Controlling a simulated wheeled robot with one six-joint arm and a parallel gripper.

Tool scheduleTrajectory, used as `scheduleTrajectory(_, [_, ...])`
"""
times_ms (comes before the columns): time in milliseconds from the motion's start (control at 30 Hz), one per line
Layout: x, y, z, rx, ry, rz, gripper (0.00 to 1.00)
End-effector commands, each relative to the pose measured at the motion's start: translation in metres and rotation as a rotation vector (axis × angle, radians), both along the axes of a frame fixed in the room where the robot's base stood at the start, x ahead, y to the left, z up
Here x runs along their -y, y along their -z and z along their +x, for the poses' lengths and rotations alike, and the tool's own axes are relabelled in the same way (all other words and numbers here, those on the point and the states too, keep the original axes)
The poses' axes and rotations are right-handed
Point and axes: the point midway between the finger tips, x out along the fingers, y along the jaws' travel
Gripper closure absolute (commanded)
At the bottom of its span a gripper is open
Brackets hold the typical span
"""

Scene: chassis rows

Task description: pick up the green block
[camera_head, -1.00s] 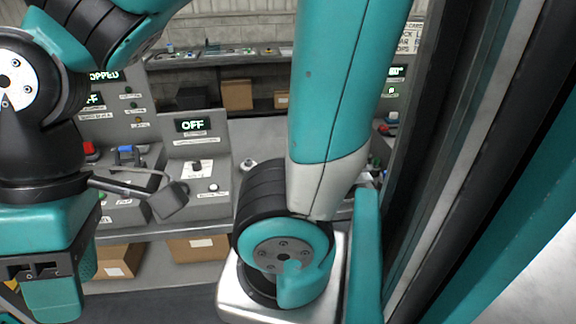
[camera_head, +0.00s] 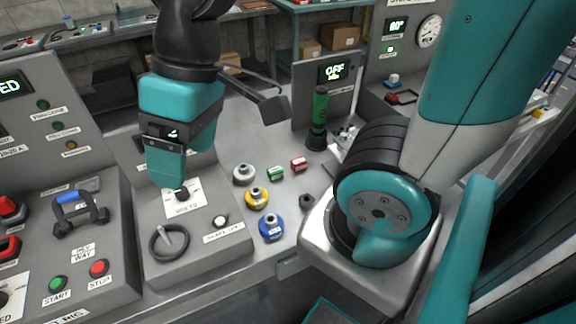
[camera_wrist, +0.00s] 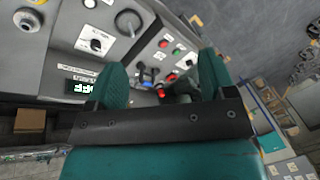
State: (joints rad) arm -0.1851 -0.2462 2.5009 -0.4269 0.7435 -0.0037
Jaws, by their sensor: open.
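The green block (camera_head: 275,174) is small and lies on the grey bench top in the head view, just left of a similar red block (camera_head: 298,165). My gripper (camera_head: 184,168) points down to the left of the green block, above the sloped panel with a black knob. A gap of bench separates them. In the wrist view my gripper (camera_wrist: 160,78) shows two teal fingers spread apart with nothing held between them. The green block cannot be made out in the wrist view.
White, yellow (camera_head: 257,197) and blue (camera_head: 271,228) round pieces stand near the green block. A dark green cylinder (camera_head: 319,108) stands upright behind it. A panel with a blue handle (camera_head: 75,208) and buttons is at left.

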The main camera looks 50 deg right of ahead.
Motion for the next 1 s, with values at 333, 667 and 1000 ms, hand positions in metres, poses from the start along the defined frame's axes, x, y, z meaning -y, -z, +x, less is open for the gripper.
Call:
scheduleTrajectory(333, [0.214, 0.156, 0.128, -0.122, 0.714, -0.215, 0.23])
scheduleTrajectory(667, [0.302, 0.210, 0.131, -0.191, 0.951, -0.281, 0.23])
scheduleTrajectory(1000, [0.299, 0.284, 0.131, -0.192, 0.944, -0.281, 0.23])
